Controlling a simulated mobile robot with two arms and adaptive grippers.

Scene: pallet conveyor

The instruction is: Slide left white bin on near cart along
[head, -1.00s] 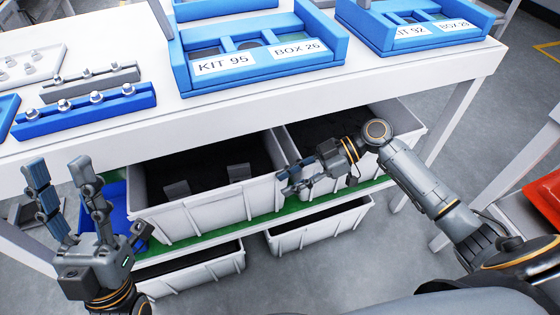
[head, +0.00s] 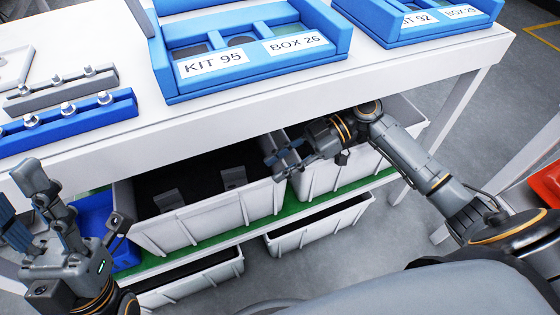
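The left white bin (head: 205,222) sits on the green shelf (head: 167,262) under the white table. It has a dark inside with two grey pieces in it. A second white bin (head: 335,176) stands to its right, partly hidden by my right arm. My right gripper (head: 275,159) is at the left bin's upper right corner, its fingers over the rim. Whether they touch or grip it I cannot tell. My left gripper (head: 28,213) is open, with nothing between its fingers, left of the bin and apart from it.
The white table (head: 250,118) overhangs the bins and carries blue kit trays (head: 215,88) and a blue rack (head: 70,122). More white bins (head: 322,228) stand below the green shelf. A blue bin (head: 125,252) is left of the left bin. Red bins (head: 545,187) are at far right.

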